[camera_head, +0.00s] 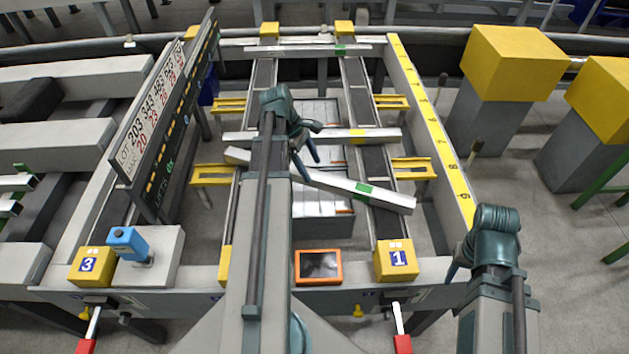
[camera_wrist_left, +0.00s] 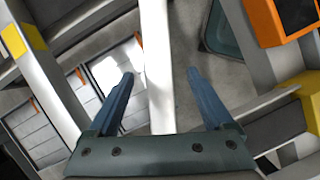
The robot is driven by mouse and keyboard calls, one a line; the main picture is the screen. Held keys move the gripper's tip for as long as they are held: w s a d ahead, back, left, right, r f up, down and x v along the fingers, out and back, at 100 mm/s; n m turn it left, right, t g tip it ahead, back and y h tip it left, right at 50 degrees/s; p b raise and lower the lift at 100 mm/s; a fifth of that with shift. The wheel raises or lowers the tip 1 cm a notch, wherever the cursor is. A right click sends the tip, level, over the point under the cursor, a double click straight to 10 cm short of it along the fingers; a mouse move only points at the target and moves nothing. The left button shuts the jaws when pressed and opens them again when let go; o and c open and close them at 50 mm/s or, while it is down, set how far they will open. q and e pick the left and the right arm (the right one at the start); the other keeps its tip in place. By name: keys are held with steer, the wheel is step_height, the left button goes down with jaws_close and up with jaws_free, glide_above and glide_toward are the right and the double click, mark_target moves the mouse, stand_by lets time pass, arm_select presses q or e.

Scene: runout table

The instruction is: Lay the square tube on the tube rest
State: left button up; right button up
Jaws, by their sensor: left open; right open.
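Pale square tubes lie across the two dark runout rails. The nearest tube (camera_head: 385,196), with a green band, lies skewed, its right end nearer me. A yellow-banded tube (camera_head: 380,134) lies straighter behind it, and another green-banded tube (camera_head: 290,48) is at the far end. Yellow bracket-like rests (camera_head: 212,175) stand left and right of the rails. My left gripper (camera_head: 308,163) is open over the nearest tube; in the left wrist view (camera_wrist_left: 161,78) a pale tube (camera_wrist_left: 157,50) runs between its fingers. My right gripper (camera_head: 455,264) is open and empty at the front right, its fingers partly hidden.
A blue device (camera_head: 128,242) is at front left. A number board (camera_head: 160,110) rises at left; yellow-topped pillars (camera_head: 512,65) stand at right.

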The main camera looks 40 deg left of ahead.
mark_target(314, 174)
arm_select(q)
steer(key=b+x, duration=0.4)
steer(key=x, duration=0.1)
steer(key=shift+a+f, duration=0.1)
steer(key=shift+a, duration=0.25)
jaws_close()
stand_by(1.1)
